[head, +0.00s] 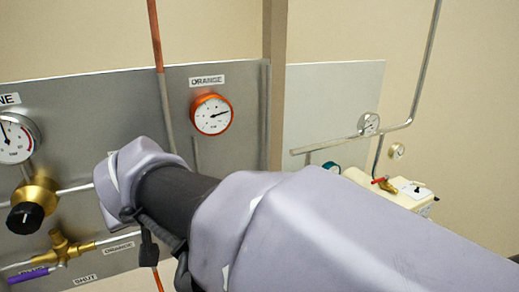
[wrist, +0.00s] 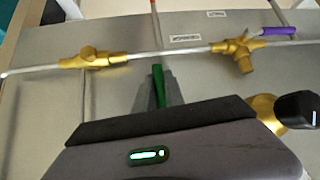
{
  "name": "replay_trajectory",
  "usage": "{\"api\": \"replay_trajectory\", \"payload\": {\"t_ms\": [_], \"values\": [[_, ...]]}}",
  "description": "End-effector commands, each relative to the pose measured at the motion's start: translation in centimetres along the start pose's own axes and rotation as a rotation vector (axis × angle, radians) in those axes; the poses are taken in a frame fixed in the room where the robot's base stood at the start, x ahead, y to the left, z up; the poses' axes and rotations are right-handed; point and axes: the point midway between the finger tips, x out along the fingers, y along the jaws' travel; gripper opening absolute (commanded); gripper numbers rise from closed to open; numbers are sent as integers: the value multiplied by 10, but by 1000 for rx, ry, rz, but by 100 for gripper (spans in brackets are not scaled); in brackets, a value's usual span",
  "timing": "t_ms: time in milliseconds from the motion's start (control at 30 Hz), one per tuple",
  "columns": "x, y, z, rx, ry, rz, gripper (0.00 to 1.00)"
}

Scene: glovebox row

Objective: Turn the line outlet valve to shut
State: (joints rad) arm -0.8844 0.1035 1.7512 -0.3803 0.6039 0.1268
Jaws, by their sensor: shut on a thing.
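My gripper (wrist: 158,90) shows at the centre of the wrist view, its grey fingers shut on a green lever handle (wrist: 157,74). The handle stands roughly crosswise to a silver pipe (wrist: 150,54) just beyond it. No legible label names the line outlet valve. In the head view my arm hides the gripper and the green handle.
A brass valve (wrist: 240,52) with a purple lever (wrist: 278,31) sits on the same pipe, right of my gripper. A brass fitting (wrist: 92,58) sits left. A black knob (head: 25,217) and an orange-rimmed gauge (head: 212,115) are on the panel.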

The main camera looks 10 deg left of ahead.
Motion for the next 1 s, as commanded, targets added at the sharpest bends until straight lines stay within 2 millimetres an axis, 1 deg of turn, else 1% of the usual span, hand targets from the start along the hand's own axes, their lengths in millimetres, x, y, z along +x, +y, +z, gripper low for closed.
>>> {"api": "replay_trajectory", "payload": {"t_ms": [600,633,667,700,733,1000], "values": [[1,-2,1,26,3,-25,0],[1,-2,1,26,3,-25,18],[1,-2,1,26,3,-25,24],[1,-2,1,26,3,-25,31],[1,-2,1,26,3,-25,35],[0,-2,0,25,5,-25,35]]}}
